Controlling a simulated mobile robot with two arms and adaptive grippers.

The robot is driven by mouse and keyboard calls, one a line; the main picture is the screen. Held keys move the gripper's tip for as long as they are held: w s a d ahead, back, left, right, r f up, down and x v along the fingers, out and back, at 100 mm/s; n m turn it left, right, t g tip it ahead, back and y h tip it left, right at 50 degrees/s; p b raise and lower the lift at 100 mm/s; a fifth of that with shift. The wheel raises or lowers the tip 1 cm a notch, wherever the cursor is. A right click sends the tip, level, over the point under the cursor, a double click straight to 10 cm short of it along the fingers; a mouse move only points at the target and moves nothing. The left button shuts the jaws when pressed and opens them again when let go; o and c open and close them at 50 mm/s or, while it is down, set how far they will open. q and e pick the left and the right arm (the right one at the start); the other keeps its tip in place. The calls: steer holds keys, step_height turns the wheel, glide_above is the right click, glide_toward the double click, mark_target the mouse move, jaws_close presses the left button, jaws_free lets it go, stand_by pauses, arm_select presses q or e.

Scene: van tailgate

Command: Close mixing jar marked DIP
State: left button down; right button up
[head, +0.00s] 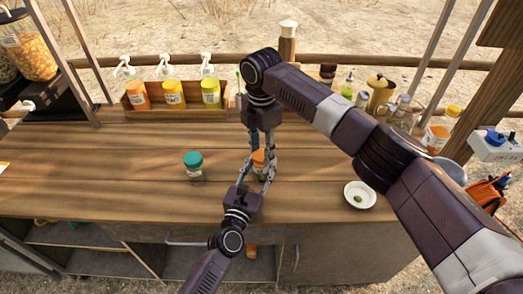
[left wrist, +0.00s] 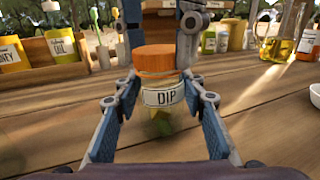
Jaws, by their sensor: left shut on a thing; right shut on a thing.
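The DIP jar (left wrist: 162,98) has a white label and an orange lid (left wrist: 155,60), and it stands upright on the wooden counter. The lid sits on the jar's top; whether it is fully tight I cannot tell. In the head view the jar (head: 258,163) is mostly hidden between my grippers. My left gripper (head: 257,178) comes in from the front, low down, and its fingers are shut on the jar's body. My right gripper (head: 262,149) points down from above, its fingers shut on the lid from both sides.
A jar with a teal lid (head: 193,161) stands left of the grippers. A white dish (head: 360,195) lies to the right. A wooden rack (head: 178,112) with pump bottles is at the back left. Bottles and a yellow pot (head: 380,95) stand at the back right.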

steer(key=m, duration=0.5)
steer(key=shift+a+m, duration=0.1)
steer(key=shift+m, duration=0.3)
steer(key=m, duration=0.5)
steer(key=shift+s, duration=0.1)
steer(key=m, duration=1.2)
steer(key=o, duration=1.3)
steer(key=shift+r, duration=2.25)
